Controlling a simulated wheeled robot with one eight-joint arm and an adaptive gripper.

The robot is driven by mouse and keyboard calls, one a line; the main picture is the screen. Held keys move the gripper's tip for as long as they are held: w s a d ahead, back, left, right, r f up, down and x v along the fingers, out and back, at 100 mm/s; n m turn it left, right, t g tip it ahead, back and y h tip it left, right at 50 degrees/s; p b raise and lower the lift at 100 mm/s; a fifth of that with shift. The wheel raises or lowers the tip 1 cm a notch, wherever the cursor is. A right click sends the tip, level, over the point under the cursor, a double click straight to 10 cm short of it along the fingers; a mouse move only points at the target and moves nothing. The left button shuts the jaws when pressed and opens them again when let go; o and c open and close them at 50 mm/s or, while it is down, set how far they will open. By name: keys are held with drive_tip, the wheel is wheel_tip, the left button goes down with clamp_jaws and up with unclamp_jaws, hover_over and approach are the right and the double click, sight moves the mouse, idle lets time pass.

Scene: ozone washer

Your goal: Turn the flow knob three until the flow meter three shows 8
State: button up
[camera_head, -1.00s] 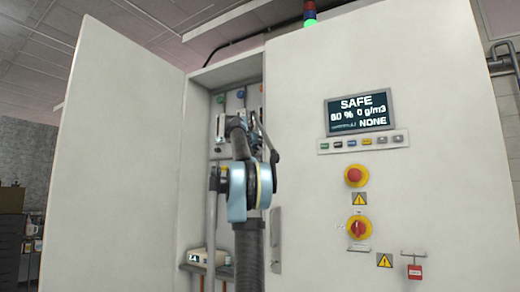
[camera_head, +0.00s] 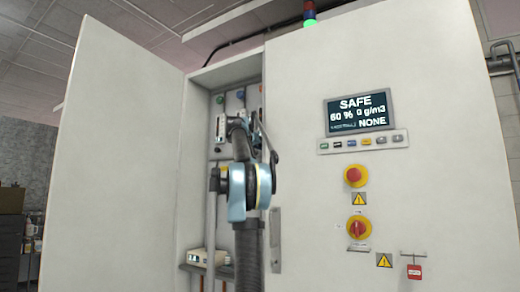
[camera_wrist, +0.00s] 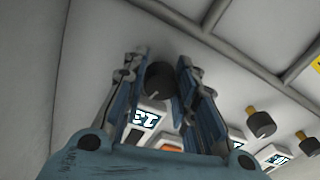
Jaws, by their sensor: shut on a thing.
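In the wrist view my gripper (camera_wrist: 163,62) has its two fingers on either side of a dark round knob (camera_wrist: 158,84) and is shut on it. I cannot read a label that tells which knob it is. Beside it, a display (camera_wrist: 146,118) with light digits is partly hidden by my fingers; I cannot read its value surely. Another dark knob with a brass stem (camera_wrist: 261,122) sits to the right, apart from my gripper. In the head view flow meters (camera_head: 220,127) show inside the open cabinet, partly behind my arm; their readings are too small to tell.
The cabinet's open door (camera_head: 115,160) stands to the left.

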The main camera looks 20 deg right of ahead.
drive_tip(key=shift+a, duration=0.1)
drive_tip(key=n, duration=0.5)
drive_tip(key=shift+w+n, duration=0.1)
drive_tip(key=shift+n, duration=0.2)
drive_tip(key=n, duration=0.5)
drive_tip(key=shift+n+g, duration=0.3)
idle(0.3)
drive_tip(key=o, duration=1.1)
drive_tip(key=shift+w+f, duration=0.1)
